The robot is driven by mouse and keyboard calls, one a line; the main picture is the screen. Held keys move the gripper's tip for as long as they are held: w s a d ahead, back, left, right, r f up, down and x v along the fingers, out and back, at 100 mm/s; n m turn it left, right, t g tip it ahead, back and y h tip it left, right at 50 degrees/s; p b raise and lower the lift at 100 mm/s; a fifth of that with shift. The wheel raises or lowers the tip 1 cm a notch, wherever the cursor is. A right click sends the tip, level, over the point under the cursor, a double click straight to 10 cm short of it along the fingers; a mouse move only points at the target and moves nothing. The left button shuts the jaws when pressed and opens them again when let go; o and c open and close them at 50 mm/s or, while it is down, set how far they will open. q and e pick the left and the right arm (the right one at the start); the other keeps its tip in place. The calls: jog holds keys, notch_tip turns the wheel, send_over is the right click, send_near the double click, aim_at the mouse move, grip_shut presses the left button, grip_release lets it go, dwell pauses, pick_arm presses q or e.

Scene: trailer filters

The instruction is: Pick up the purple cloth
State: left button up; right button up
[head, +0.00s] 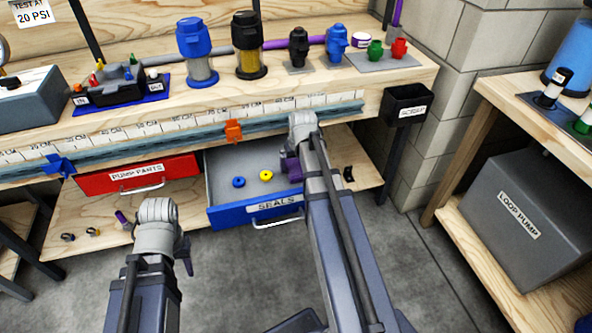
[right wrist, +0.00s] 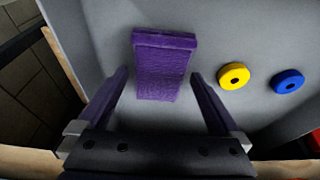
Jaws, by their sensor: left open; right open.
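The purple cloth (right wrist: 163,65) lies in the open grey drawer with the blue SEALS front (head: 255,211), seen in the right wrist view. Its top edge looks folded or raised. My right gripper (right wrist: 160,78) is open, with one finger on either side of the cloth's near part, and does not grip it; I cannot tell the height gap. In the head view my right arm reaches over the drawer and mostly hides the cloth; a purple patch shows beside the wrist. My left gripper (head: 185,258) is open and empty, low in front of the bench, partly hidden by its wrist.
A yellow ring (right wrist: 234,76) and a blue ring (right wrist: 287,82) lie in the drawer beside the cloth. A red PUMP PARTS drawer (head: 137,174) is to the left. The drawer walls stand close around my right gripper. Filters and valves stand on the bench top.

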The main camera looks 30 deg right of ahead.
aim_at(296, 167)
jog(key=shift+f, duration=0.25)
dwell(0.4)
jog(key=c, duration=1.2)
jog(key=shift+o, duration=0.2)
jog(key=shift+r, duration=0.2)
notch_tip(296, 167, up, 10)
jog(key=p, duration=1)
